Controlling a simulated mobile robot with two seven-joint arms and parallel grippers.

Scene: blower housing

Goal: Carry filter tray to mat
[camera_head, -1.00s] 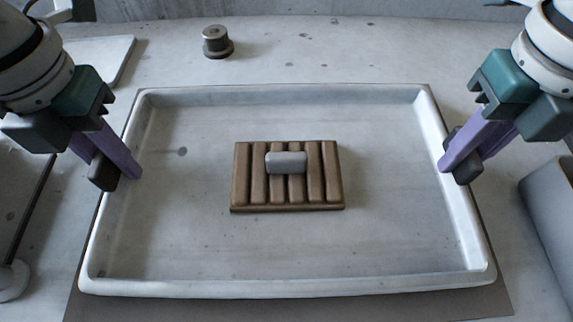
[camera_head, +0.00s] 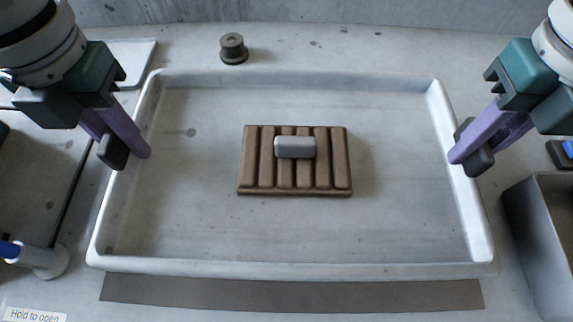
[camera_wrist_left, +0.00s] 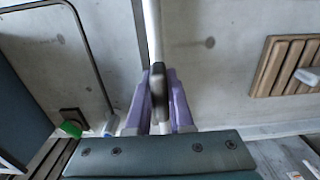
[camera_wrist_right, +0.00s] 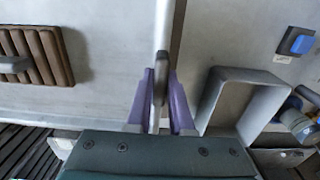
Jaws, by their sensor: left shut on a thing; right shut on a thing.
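The filter tray (camera_head: 300,268) is a wide, shallow, pale grey tray with a raised rim. A brown ribbed block (camera_head: 262,180) with a grey grip (camera_head: 295,147) lies in its middle. My left gripper (camera_head: 130,155) is shut on the left rim, and my right gripper (camera_head: 468,158) is shut on the right rim. The rim also shows between the fingers in the left wrist view (camera_wrist_left: 153,30) and right wrist view (camera_wrist_right: 164,30). The dark grey mat (camera_head: 290,293) shows as a strip below the tray's front edge; the tray hides the rest. The tray looks level and above the mat.
A small dark cylinder (camera_head: 233,48) stands behind the tray. A grey open bin (camera_head: 545,235) stands at the right, with a blue-topped button (camera_wrist_right: 298,41) near it. At the left are a thin bar and a white round base (camera_head: 40,262). A "Hold to open" label (camera_head: 35,315) lies at front left.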

